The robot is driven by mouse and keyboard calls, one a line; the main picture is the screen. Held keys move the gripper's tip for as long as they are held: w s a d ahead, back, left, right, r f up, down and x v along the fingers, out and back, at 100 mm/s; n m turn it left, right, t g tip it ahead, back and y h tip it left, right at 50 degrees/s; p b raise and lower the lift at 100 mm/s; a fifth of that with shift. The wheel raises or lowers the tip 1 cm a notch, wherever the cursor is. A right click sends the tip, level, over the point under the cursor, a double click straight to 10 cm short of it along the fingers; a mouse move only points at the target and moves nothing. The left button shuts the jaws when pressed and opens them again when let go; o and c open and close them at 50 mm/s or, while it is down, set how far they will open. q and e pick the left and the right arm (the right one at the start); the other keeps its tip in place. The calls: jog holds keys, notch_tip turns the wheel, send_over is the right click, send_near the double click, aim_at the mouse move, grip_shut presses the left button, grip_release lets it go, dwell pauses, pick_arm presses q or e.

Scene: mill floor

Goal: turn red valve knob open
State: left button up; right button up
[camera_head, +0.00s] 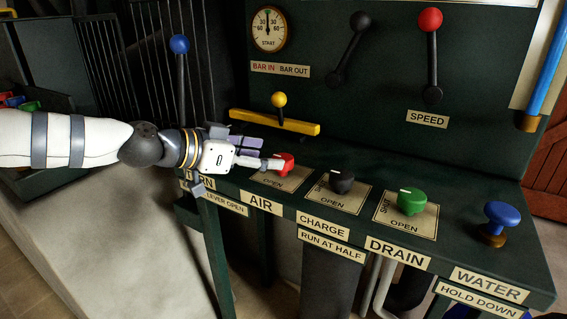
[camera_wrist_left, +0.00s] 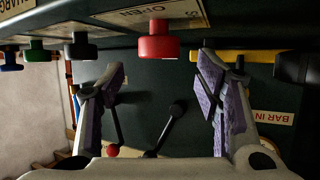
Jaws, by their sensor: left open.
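The red valve knob (camera_head: 285,163) stands on its AIR plate (camera_head: 262,181) on the dark green bench. It also shows at the top middle of the left wrist view (camera_wrist_left: 158,42). My left gripper (camera_head: 262,155) reaches in from the left, right beside the knob in the head view. In the left wrist view its two purple-padded fingers (camera_wrist_left: 162,72) are spread apart with nothing held, and the knob shows just beyond their tips, between them. Contact with the knob cannot be told. My right gripper is in neither view.
A black knob (camera_head: 342,182), a green knob (camera_head: 411,201) and a blue push knob (camera_head: 496,222) line the bench to the right. A yellow bar (camera_head: 300,128) with a yellow-ball lever (camera_head: 279,100) lies behind the gripper. A blue-ball lever (camera_head: 180,45) rises behind the arm.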

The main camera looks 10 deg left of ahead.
aim_at(282, 157)
pick_arm(q)
jog(key=x, duration=0.6)
jog(key=shift+s+b, duration=0.1)
jog(key=shift+b, duration=0.2)
